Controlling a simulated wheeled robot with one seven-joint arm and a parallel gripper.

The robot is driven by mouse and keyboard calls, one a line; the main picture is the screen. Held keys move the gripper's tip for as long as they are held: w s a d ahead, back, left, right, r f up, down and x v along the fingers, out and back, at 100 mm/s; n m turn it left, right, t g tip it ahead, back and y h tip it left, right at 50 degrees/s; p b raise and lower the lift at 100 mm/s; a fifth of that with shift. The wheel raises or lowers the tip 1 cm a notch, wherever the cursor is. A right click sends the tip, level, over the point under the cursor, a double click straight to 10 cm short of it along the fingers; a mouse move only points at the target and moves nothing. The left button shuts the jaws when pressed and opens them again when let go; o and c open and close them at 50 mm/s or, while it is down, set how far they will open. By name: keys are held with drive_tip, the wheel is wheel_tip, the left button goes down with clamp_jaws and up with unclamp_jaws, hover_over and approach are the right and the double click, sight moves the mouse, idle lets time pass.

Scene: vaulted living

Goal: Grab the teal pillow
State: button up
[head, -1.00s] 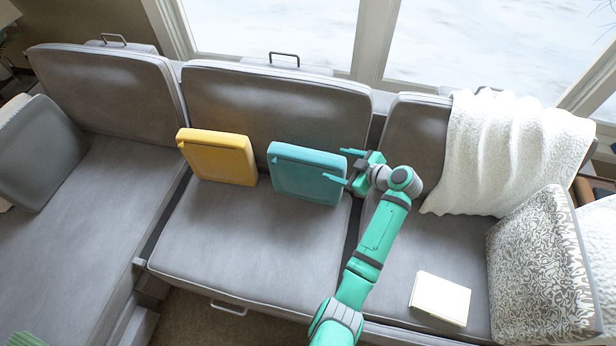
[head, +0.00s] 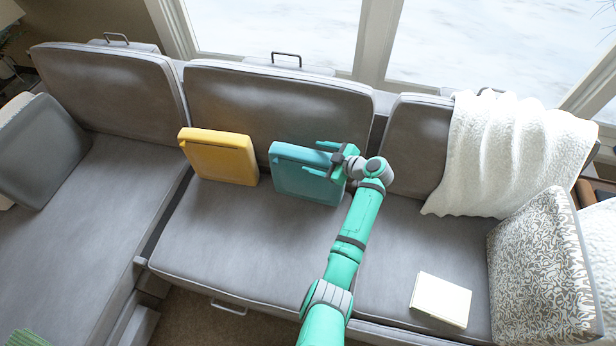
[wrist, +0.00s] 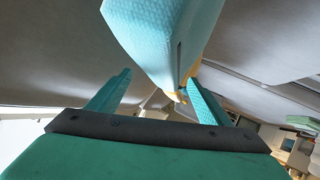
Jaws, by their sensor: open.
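The teal pillow (head: 303,174) leans upright against the middle backrest of the grey sofa, on the middle seat. My gripper (head: 317,158) is at its right end, with its fingers open and pointing left along the pillow. In the wrist view the teal pillow (wrist: 166,32) rises between and beyond the two fingers of my gripper (wrist: 155,88), which are spread apart on either side of it. I cannot tell whether a finger touches it.
A yellow pillow (head: 219,157) leans just left of the teal one. A white book (head: 440,299) lies on the right seat. A white blanket (head: 510,150) and a patterned pillow (head: 543,262) are at the right. A grey pillow (head: 40,150) is far left. The middle seat's front (head: 250,250) is clear.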

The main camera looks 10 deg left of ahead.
drive_tip(key=shift+x, duration=0.8)
drive_tip(key=shift+r, duration=0.1)
clamp_jaws()
